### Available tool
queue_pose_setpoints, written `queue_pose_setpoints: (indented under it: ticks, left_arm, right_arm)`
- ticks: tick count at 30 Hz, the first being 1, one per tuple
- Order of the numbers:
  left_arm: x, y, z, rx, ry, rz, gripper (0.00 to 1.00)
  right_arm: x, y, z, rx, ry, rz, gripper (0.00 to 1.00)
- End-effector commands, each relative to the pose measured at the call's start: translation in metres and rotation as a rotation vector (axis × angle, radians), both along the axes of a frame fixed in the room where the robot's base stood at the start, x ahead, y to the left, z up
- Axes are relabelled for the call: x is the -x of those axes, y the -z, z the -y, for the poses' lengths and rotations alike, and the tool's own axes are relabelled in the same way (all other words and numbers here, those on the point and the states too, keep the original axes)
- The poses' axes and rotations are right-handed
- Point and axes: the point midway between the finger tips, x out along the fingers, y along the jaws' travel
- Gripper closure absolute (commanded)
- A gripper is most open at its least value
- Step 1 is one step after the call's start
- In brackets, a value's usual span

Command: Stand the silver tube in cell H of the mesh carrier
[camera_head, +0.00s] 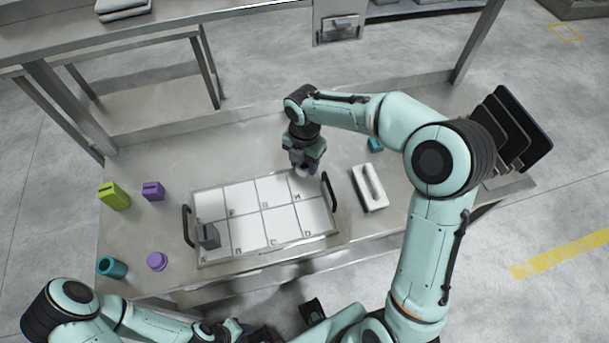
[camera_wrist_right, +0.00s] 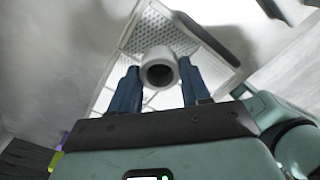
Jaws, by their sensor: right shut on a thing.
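The silver tube (camera_head: 303,173) is in my right gripper (camera_head: 303,163), at the far right edge of the mesh carrier (camera_head: 228,262). In the right wrist view the tube (camera_wrist_right: 159,68) sits between the two blue fingers of the gripper (camera_wrist_right: 160,85), its open round end facing the camera. The carrier's mesh (camera_wrist_right: 155,32) shows behind it. How high the tube is above the carrier is unclear. The carrier has two rows of white cells with small letters that I cannot read, so cell H is not certain. My left gripper (camera_head: 232,328) is low in the head view, its fingers unclear.
A grey block (camera_head: 208,236) stands in the carrier's near left cell. Green (camera_head: 113,196) and purple (camera_head: 153,191) blocks, a teal cylinder (camera_head: 112,267) and a purple cylinder (camera_head: 157,261) stand left. A white slotted block (camera_head: 369,188) and small teal piece (camera_head: 374,144) lie right.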

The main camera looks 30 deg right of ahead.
Motion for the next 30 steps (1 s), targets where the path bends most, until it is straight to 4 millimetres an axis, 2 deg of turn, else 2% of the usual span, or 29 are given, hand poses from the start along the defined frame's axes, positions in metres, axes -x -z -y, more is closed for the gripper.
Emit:
queue_pose_setpoints:
  ticks: [3,10,16,28,29,30]
  left_arm:
    - [0.001,0.003,0.000,0.000,0.000,-0.001,0.57]
    - [0.002,0.005,0.000,0.000,0.001,-0.002,0.57]
    - [0.004,0.009,0.000,0.000,0.000,-0.004,0.57]
    - [0.005,0.010,0.000,0.000,0.001,-0.005,0.57]
    - [0.005,0.010,0.000,0.000,0.001,-0.005,0.57]
    - [0.005,0.010,0.000,0.000,0.001,-0.005,0.57]
  right_arm:
    - [0.000,0.017,0.000,0.000,0.001,-0.001,0.85]
    - [0.000,0.033,0.000,0.000,0.000,-0.001,0.85]
    - [0.001,0.063,0.000,0.000,0.001,-0.002,0.85]
    - [0.000,0.068,0.000,-0.001,0.001,0.001,0.85]
    - [0.000,0.067,0.000,-0.001,0.001,0.001,0.44]
    - [0.000,0.067,0.000,-0.001,0.001,0.001,0.31]
